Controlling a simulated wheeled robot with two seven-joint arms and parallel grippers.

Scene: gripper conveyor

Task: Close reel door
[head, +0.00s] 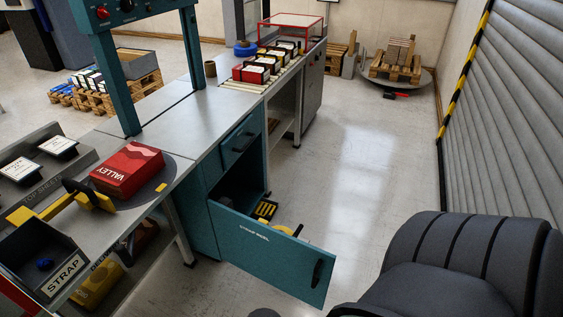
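The reel door (262,250) is a teal panel with white lettering on it, low on the teal cabinet (203,215) in the head view. It stands wide open, swung out to the right from the cabinet's near side. Its black handle (317,272) is near the free right end. Behind the door, a yellow and black item (266,210) shows by the dark cabinet opening, and another yellow part is mostly hidden by the door. Neither of my grippers is in view.
A black ribbed, padded seat-like shape (430,270) fills the lower right, near the door's free end. A closed drawer (240,140) sits above the opening. A red box (127,170) lies on the bench. Floor (345,165) beyond the door is clear.

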